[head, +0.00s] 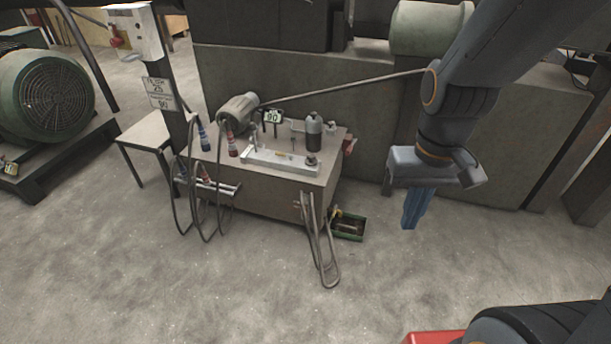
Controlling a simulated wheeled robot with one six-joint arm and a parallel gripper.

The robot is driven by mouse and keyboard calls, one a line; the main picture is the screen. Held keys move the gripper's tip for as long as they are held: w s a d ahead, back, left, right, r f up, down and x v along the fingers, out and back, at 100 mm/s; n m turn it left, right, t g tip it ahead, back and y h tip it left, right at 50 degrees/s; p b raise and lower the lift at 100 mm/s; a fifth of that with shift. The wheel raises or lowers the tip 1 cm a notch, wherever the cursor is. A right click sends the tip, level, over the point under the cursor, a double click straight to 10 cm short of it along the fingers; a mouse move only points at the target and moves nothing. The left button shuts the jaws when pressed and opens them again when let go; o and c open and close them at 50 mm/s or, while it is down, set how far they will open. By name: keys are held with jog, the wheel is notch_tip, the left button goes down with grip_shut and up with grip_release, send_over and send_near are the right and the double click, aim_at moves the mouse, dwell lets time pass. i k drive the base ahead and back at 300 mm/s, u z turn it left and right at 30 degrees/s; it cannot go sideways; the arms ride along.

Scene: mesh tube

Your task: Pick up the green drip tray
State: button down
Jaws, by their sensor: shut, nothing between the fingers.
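The green drip tray (348,236) sits on the concrete floor, close to the right side of a low metal cabinet. It is small and dark green, and small things lie in it that are too small to name. Hanging hose loops partly cover its left side. My gripper (411,224) is in the air to the right of the tray and apart from it. Its blue fingers point down, are shut together and hold nothing.
The cabinet (262,196) carries a motor (238,110), a dark cylinder (314,130) and a metal bar. Hose loops (326,262) reach the floor in front of the tray. A large wall-like block stands behind. The floor in front is clear. A small table (150,132) stands left.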

aim_at(350, 227)
jog(key=k, duration=0.35)
jog(key=u, duration=0.75)
jog(key=i, duration=1.5)
jog(key=z, duration=1.35)
jog(key=i, duration=0.5)
jog(key=z, duration=0.5)
